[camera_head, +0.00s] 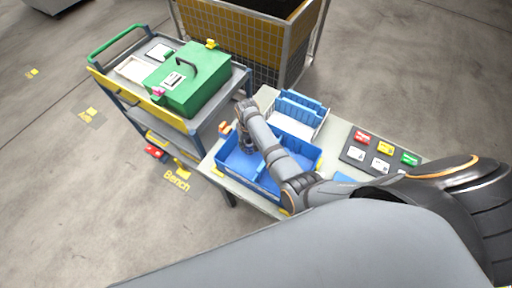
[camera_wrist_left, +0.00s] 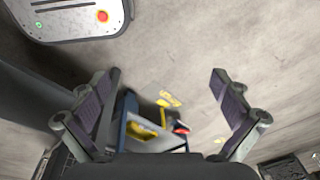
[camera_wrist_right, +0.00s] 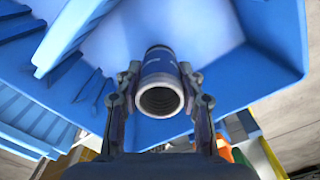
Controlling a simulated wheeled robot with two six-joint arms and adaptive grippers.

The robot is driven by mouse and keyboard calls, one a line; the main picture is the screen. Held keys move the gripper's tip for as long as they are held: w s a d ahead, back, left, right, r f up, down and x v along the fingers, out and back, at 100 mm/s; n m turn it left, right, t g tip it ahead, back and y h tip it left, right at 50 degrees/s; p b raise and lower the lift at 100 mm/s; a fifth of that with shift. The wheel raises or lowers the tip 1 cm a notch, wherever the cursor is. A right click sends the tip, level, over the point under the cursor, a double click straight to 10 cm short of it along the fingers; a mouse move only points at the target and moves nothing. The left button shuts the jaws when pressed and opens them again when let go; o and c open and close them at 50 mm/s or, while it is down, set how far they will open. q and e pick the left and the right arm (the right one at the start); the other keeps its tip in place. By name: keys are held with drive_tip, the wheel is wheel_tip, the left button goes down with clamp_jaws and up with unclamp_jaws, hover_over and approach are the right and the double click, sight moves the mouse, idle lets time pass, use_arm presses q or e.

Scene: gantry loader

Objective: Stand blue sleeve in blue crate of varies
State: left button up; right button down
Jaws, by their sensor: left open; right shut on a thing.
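The blue sleeve (camera_wrist_right: 161,85) is a short hollow cylinder with a dark blue band, seen with its open end towards the right wrist camera. My right gripper (camera_wrist_right: 160,76) is shut on it, one finger on each side. In the head view my right gripper (camera_head: 247,148) reaches down inside the blue crate (camera_head: 243,184), near its left end. The crate's blue wall (camera_wrist_right: 272,48) and pale floor show behind the sleeve in the right wrist view. I cannot tell whether the sleeve touches the floor. My left gripper (camera_wrist_left: 164,85) is open and empty.
A second blue bin (camera_head: 300,112) with ribbed walls stands behind the crate. A panel of coloured tiles (camera_head: 378,152) lies on the bench to the right. A cart with a green case (camera_head: 190,80) stands at the left, and a yellow mesh cage (camera_head: 245,40) behind.

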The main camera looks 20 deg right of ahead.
sight(249, 150)
drive_tip(key=shift+w+f+b, duration=0.1)
drive_tip(key=shift+f+b, duration=0.55)
drive_tip(key=shift+f, duration=0.25)
wheel_tip(249, 150, down, 4)
drive_tip(key=b, duration=0.4)
use_arm(q)
drive_tip(key=f, duration=0.4)
drive_tip(key=s+f, duration=0.1)
drive_tip(key=shift+f, duration=0.4)
use_arm(e)
drive_tip(key=shift+r, duration=0.25)
drive_tip(key=shift+f, duration=0.1)
drive_tip(key=c, duration=0.8)
unclamp_jaws()
